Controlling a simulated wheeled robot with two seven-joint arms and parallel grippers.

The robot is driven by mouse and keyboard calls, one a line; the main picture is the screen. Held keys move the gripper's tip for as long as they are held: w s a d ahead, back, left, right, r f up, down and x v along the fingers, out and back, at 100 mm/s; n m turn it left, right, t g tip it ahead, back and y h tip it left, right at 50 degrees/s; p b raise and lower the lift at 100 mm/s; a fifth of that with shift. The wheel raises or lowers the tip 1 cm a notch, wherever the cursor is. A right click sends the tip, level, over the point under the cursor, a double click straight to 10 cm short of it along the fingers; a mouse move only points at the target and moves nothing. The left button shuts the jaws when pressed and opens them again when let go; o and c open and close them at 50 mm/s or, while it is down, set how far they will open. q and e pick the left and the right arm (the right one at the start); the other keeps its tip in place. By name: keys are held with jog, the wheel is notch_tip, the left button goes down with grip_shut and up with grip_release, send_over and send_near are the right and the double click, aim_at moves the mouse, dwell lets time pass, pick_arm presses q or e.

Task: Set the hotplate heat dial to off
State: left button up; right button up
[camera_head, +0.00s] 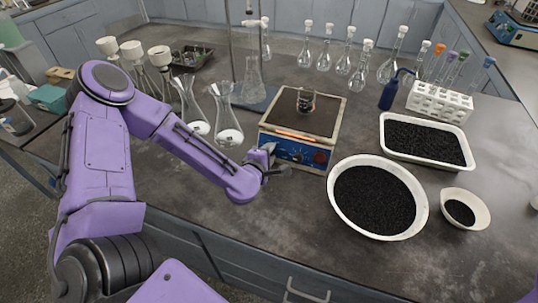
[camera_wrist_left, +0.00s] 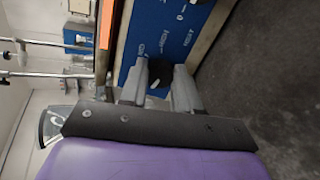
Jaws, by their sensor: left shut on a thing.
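The hotplate (camera_head: 272,116) stands near the front of the bench in the head view, with a blue front panel (camera_head: 296,151). My left gripper (camera_head: 268,150) is at the left end of this panel. In the left wrist view, the black heat dial (camera_wrist_left: 159,72) sits between the two grey fingers of my left gripper (camera_wrist_left: 160,84), which is shut on it. A white mark shows on the dial's face. The dial is hidden by the gripper in the head view. My right gripper is not in view.
A small glass beaker (camera_head: 306,100) stands on the hotplate. Conical flasks (camera_head: 227,129) stand to its left. A round bowl of black grains (camera_head: 334,199) is close to its right, with a white tray (camera_head: 464,160) beyond. The bench in front of the hotplate is clear.

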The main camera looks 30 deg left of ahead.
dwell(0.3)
pick_arm(q)
jog(key=o, duration=1.1)
jog(key=shift+c, duration=0.2)
jog(key=v, duration=0.6)
jog(key=shift+w+r, duration=0.1)
jog(key=p+v, duration=0.4)
jog(key=p, duration=0.1)
jog(key=shift+s, duration=0.35)
